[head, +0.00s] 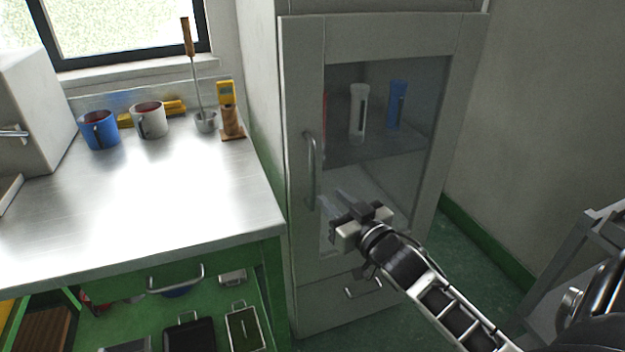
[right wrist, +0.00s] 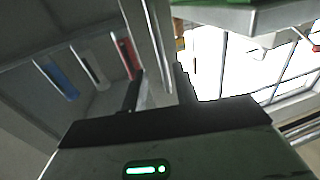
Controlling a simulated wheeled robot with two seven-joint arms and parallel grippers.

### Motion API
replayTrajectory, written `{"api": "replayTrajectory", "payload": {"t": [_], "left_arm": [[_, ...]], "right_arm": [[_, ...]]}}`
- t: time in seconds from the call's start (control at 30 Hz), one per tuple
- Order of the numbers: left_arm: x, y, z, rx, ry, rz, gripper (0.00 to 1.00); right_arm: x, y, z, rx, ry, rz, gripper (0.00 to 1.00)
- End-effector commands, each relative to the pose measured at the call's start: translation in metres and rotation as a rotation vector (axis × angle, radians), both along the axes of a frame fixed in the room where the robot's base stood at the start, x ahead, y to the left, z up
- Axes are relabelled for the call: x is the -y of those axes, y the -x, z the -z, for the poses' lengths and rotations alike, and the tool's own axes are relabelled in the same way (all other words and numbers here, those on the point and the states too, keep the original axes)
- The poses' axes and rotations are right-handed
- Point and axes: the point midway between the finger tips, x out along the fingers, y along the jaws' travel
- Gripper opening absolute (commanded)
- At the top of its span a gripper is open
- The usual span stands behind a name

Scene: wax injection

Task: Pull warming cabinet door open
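The warming cabinet door (head: 385,42) has a grey frame around a glass pane and looks shut. Its vertical bar handle (head: 311,172) is on the left side of the frame. My right gripper (head: 334,199) is in front of the door, just right of the handle's lower end, with its fingers pointing toward the door. In the right wrist view the two fingers of my right gripper (right wrist: 158,88) stand apart, and a long pale bar (right wrist: 150,40) shows beyond and between them. I cannot tell whether either finger touches the handle. My left gripper is not in view.
Behind the glass are a white tube (head: 358,112) and a blue tube (head: 397,104). A steel-topped bench (head: 150,200) with mugs stands left of the cabinet. A drawer handle (head: 364,289) is below the door. A grey frame (head: 570,265) stands at the right.

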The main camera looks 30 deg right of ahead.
Motion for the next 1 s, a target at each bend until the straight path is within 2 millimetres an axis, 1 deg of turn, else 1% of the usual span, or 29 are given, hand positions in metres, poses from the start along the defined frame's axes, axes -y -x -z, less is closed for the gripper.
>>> {"api": "replayTrajectory", "payload": {"t": [0.03,0.2,0.3,0.4,0.5,0.6,0.87,0.9,0.97,1.0], "left_arm": [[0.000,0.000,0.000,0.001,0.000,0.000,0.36],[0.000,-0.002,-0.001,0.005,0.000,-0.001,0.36],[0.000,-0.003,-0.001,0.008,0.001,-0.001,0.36],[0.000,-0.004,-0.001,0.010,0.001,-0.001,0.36],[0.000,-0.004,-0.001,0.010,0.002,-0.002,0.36],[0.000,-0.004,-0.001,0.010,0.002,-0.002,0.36],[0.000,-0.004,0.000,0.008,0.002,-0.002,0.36],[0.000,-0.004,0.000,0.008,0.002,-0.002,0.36],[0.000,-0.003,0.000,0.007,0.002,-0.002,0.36],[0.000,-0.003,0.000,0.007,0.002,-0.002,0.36]], "right_arm": [[0.001,-0.013,-0.002,0.003,0.001,0.001,0.30],[0.002,-0.048,-0.001,0.001,0.001,0.000,0.30],[0.002,-0.065,-0.001,0.000,0.002,0.000,0.30],[0.003,-0.077,0.000,-0.001,0.000,0.000,0.30],[0.003,-0.084,0.000,-0.002,0.000,0.000,0.30],[0.003,-0.088,0.001,-0.002,0.000,0.000,0.30],[0.003,-0.088,0.001,-0.003,0.000,0.000,0.30],[0.003,-0.088,0.001,-0.003,0.000,0.000,0.18],[0.003,-0.088,0.001,-0.003,0.000,0.000,0.02],[0.003,-0.088,0.001,-0.003,0.000,0.000,0.00]]}}
